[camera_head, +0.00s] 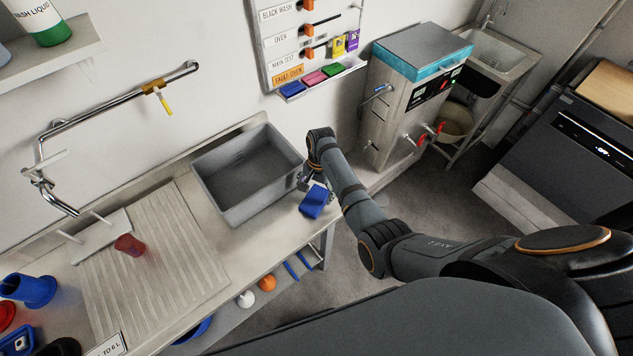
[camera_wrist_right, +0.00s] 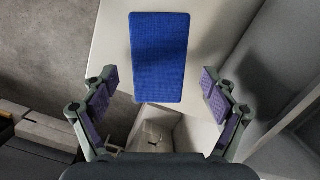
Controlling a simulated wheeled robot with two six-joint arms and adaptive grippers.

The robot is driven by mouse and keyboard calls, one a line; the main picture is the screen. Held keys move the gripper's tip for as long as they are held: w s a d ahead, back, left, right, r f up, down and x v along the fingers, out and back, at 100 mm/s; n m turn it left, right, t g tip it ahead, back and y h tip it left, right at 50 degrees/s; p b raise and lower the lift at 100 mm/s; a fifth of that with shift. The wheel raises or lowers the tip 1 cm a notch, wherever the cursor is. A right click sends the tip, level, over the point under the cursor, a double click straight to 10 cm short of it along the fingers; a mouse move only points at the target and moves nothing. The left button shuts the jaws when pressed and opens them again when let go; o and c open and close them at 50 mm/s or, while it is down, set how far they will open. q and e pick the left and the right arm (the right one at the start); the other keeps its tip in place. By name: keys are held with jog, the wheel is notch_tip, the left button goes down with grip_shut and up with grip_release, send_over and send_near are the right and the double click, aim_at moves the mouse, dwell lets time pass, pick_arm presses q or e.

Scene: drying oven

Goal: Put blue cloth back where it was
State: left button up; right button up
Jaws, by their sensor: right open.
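The blue cloth (camera_head: 313,201) is a flat blue rectangle at the right end of the counter, just right of the grey basin. In the right wrist view the cloth (camera_wrist_right: 160,55) lies over the pale countertop, near its edge. My right gripper (camera_head: 312,183) is at the cloth's far side in the head view. In the wrist view its fingers (camera_wrist_right: 160,100) are spread wide, with the cloth ahead of the gap between them and no finger seen touching it. My left gripper is not in view.
The grey basin (camera_head: 246,173) stands beside the cloth on the counter (camera_head: 195,255). A wall board holds a tray (camera_head: 322,80) with blue, pink and green blocks. A metal heating unit (camera_head: 405,95) stands right of the counter. A red cup (camera_head: 130,245) is on the ribbed drainboard.

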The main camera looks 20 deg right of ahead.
aim_at(318, 193)
notch_tip(318, 193, up, 10)
jog(key=d, duration=0.1)
jog(key=shift+w+b, duration=0.45)
jog(key=shift+d, duration=0.1)
